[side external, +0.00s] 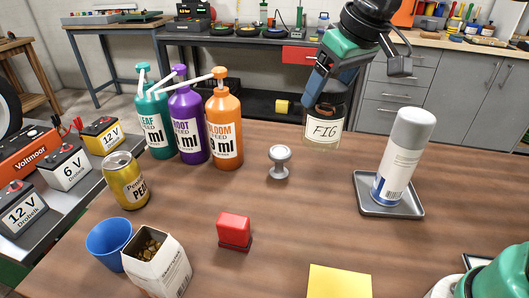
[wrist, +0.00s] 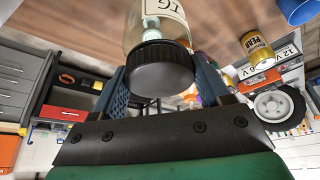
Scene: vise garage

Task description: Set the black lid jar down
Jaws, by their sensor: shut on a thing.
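The black lid jar (side external: 323,129) is a clear jar with a white FIG label, upright at the far edge of the wooden table. In the wrist view its black lid (wrist: 160,68) faces the camera, with the glass body beyond it. My gripper (side external: 326,92) comes down from above and is shut on the jar at its lid. The blue fingers of my gripper (wrist: 160,82) show on both sides of the lid in the wrist view. I cannot tell whether the jar's base touches the table or hangs just above it.
Several pump bottles (side external: 190,122) stand left of the jar. A grey knob-shaped piece (side external: 279,161) is nearer the camera. Bare wood (side external: 325,200) lies in front of the jar.

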